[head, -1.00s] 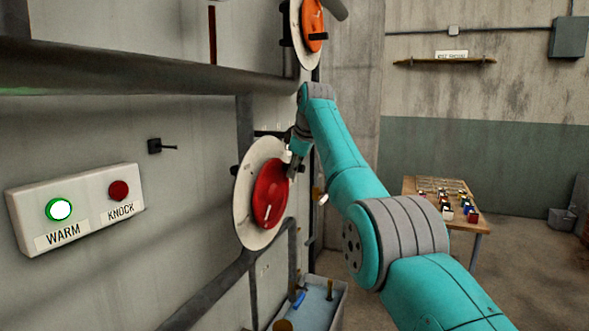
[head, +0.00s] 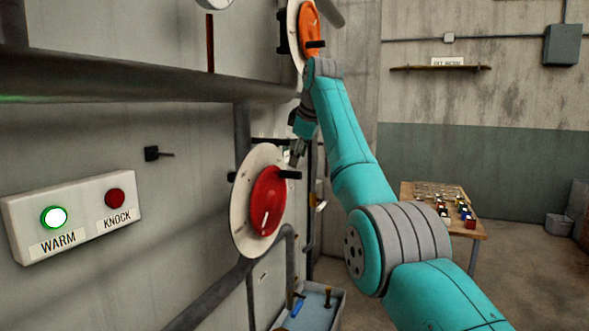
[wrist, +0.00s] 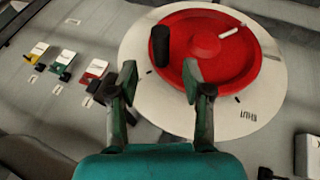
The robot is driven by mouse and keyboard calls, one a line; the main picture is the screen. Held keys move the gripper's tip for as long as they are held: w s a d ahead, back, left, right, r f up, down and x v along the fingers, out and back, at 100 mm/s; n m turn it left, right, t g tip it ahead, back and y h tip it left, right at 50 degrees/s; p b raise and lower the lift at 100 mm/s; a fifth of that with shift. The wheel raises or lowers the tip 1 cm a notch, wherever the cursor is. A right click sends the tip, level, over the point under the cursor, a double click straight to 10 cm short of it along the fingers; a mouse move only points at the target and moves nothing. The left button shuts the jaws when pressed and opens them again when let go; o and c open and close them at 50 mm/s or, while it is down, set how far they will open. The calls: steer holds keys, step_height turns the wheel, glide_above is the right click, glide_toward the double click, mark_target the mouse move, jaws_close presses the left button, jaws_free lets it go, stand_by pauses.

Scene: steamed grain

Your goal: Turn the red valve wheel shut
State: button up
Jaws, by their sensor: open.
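The red valve wheel (head: 268,205) sits on a round cream plate (head: 240,222) on the wall in the head view, with a white mark low on its face and a black handle peg (head: 289,174) sticking out. In the wrist view the red wheel (wrist: 235,62) fills the upper middle, with the black peg (wrist: 160,46) at its left and the white mark at its upper right. My gripper (head: 297,152) is just above the peg in the head view. In the wrist view my open gripper (wrist: 158,75) has its fingers apart, with the peg appearing between and beyond them. Contact cannot be told.
An orange wheel (head: 308,30) is higher on the wall. A WARM/KNOCK button box (head: 85,215) is at left, and a thick pipe (head: 150,75) crosses above. A blue-lined tray (head: 310,305) stands below. A table with small blocks (head: 415,200) is at right, with open floor around it.

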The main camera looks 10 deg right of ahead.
steer(key=shift+v, duration=2.15)
steer(key=shift+d, duration=0.1)
steer(key=shift+w+f, duration=0.1)
steer(key=c, duration=0.9)
steer(key=shift+w+f+n+t, duration=0.15)
steer(key=shift+f+n+t, duration=0.2)
steer(key=shift+t, duration=0.45)
jaws_close()
steer(key=s+a+f+n+t+y, duration=0.2)
steer(key=s+n+t, duration=0.3)
steer(key=s, duration=0.5)
steer(key=m+t, duration=0.1)
glide_toward(288, 173)
steer(key=w+a, duration=0.3)
steer(key=a, duration=0.1)
steer(key=shift+w+d+f, duration=0.7)
steer(key=shift+w+d, duration=0.1)
steer(key=shift+d, duration=0.15)
steer(key=shift+w+d+f, duration=0.3)
steer(key=shift+w+f, duration=0.05)
steer(key=shift+w, duration=0.15)
